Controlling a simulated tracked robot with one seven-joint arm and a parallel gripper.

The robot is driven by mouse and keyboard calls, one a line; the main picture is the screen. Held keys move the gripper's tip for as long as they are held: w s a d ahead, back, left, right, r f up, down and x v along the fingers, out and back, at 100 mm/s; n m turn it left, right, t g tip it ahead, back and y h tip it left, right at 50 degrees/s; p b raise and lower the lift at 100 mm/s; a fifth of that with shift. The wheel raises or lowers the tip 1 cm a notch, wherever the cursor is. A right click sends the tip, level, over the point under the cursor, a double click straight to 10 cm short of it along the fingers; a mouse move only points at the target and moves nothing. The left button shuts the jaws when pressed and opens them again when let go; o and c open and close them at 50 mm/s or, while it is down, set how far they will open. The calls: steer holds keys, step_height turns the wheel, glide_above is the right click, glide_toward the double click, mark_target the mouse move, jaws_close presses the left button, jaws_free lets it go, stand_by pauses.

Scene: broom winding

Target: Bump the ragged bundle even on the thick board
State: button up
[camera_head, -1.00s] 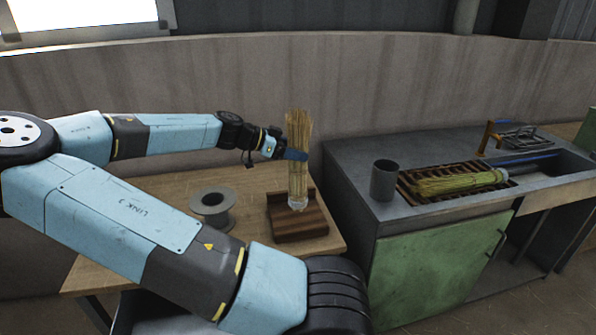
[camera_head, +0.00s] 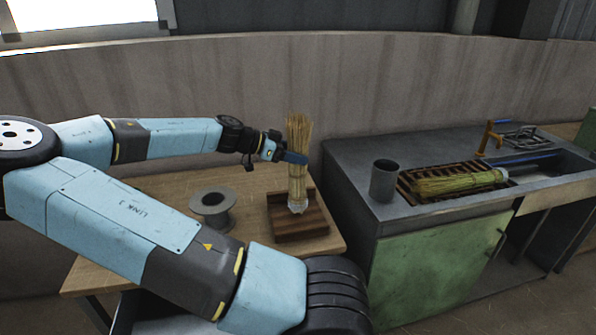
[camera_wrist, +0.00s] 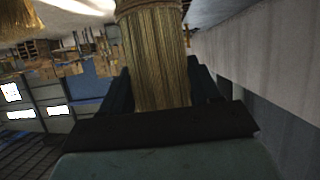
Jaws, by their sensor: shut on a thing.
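The ragged bundle (camera_head: 298,182) of yellow straw stands upright above the thick board (camera_head: 303,227). Its upper ends are uneven and its lower end has a pale band. The lower end is at the board; I cannot tell whether it touches. The board is dark brown wood with a raised edge at its back and side. My gripper (camera_head: 292,157) is shut around the bundle at about mid-height, coming from the left. In the wrist view the bundle (camera_wrist: 158,60) fills the space between the dark fingers.
A grey spool (camera_head: 212,208) stands left of the board on the wooden table (camera_head: 180,187). At right, a grey bench holds a dark cup (camera_head: 384,181), a slatted rack (camera_head: 410,197) with another straw bundle (camera_head: 455,184), and a blue-handled tool. A wall runs behind.

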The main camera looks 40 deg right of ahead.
steer(key=shift+f, duration=1.9)
steer(key=shift+r, duration=0.1)
steer(key=shift+r, duration=2.45)
